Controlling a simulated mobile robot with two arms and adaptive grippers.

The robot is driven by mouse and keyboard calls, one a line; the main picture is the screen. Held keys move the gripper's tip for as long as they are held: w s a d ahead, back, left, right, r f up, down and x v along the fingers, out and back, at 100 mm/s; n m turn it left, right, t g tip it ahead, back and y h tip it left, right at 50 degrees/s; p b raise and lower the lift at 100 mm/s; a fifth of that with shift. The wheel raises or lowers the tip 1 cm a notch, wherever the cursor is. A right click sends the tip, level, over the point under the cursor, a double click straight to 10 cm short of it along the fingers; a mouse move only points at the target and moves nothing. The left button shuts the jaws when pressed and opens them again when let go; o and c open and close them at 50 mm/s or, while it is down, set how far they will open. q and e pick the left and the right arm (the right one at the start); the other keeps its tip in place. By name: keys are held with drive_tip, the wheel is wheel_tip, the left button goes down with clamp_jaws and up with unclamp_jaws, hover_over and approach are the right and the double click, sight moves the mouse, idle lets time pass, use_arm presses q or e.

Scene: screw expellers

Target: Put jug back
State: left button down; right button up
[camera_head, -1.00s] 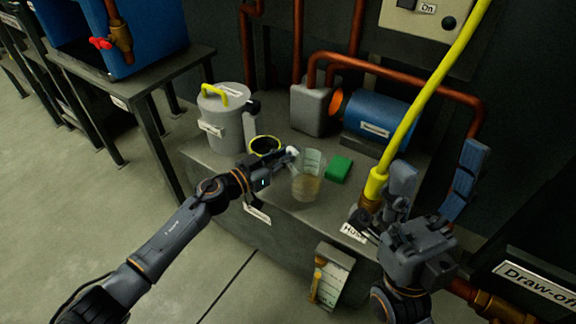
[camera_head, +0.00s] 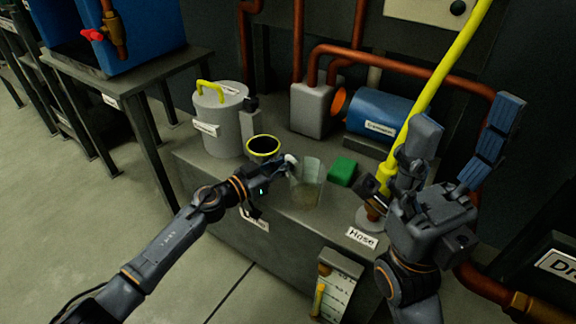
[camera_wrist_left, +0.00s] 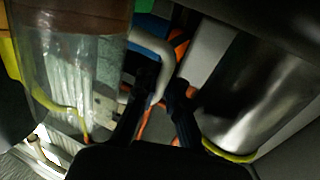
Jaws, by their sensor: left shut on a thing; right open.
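The jug (camera_head: 306,188) is clear, with a pale scale strip, and appears upright at the bench's front part. A brownish tint shows at one end of the jug in the left wrist view (camera_wrist_left: 75,70). My left gripper (camera_head: 285,165) is shut on the jug's pale handle (camera_wrist_left: 152,52), which passes between the fingers. I cannot tell whether the jug's base touches the bench. My right gripper (camera_head: 458,142) is open and empty, its fingers pointing up beside the yellow hose (camera_head: 425,105).
Left of the jug are a yellow-rimmed container (camera_head: 263,146) and a grey lidded canister (camera_head: 226,125). A green block (camera_head: 343,171) lies right of the jug. Behind are a blue motor (camera_head: 380,117) and copper pipes (camera_head: 400,62). The hose label (camera_head: 361,237) is at the front edge.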

use_arm(q)
drive_tip(key=shift+f, duration=0.1)
drive_tip(key=c, duration=1.4)
unclamp_jaws()
